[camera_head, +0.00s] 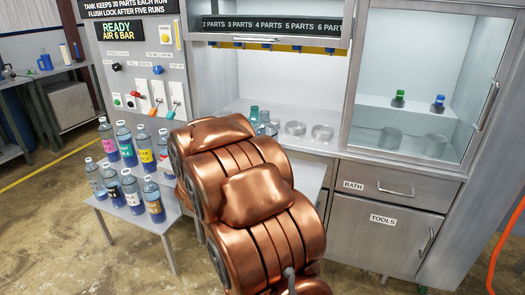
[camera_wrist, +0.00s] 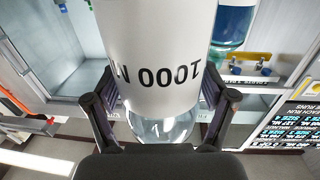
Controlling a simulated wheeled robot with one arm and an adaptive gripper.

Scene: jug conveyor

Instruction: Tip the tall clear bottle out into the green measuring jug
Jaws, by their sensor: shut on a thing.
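My gripper (camera_wrist: 160,105) is shut on a clear bottle with a wide white label (camera_wrist: 158,45) in the wrist view. The label's "1000" reads upside down there, and clear glass shows below it. The bottle's full tilt and its mouth cannot be told. In the head view my copper arm hides the gripper and the held bottle. A small green vessel (camera_head: 254,113) stands on the bench just behind my arm, partly hidden; I cannot tell for sure that it is the green measuring jug.
Several bottles with coloured labels stand on a low table (camera_head: 165,220) at left. Clear vessels (camera_head: 268,128) and shallow round dishes (camera_head: 322,132) are on the bench beside my arm. A glass-fronted cabinet (camera_head: 415,85) holds green-topped and blue-topped items at right.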

